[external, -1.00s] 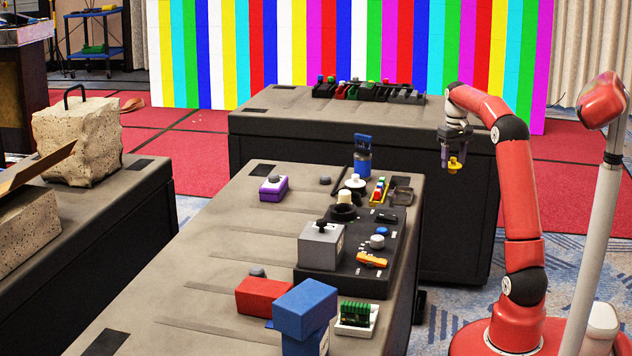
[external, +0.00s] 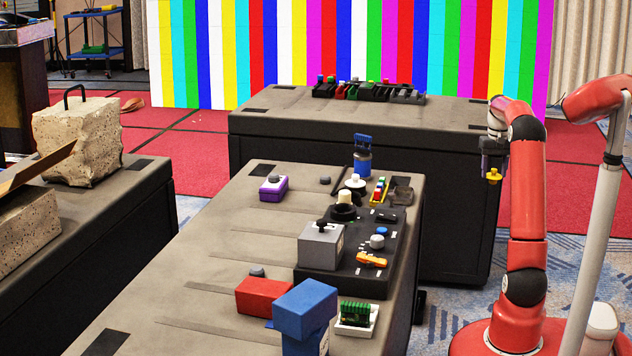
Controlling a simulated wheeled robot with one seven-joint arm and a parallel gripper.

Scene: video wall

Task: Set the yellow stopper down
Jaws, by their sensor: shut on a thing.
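The yellow stopper (external: 493,175) is small and hangs below my gripper (external: 491,166). My gripper points down and is shut on the stopper. It holds it in the air at the right, clear of the tables. The exact finger contact is too small to see well.
The near table (external: 225,250) holds a grey box (external: 321,246) on a black panel (external: 376,275), a red block (external: 263,297), a blue block (external: 305,308), a purple box (external: 273,189) and a blue bottle (external: 363,160). The far table (external: 290,105) carries a black rack (external: 370,92). The near table's left side is mostly bare.

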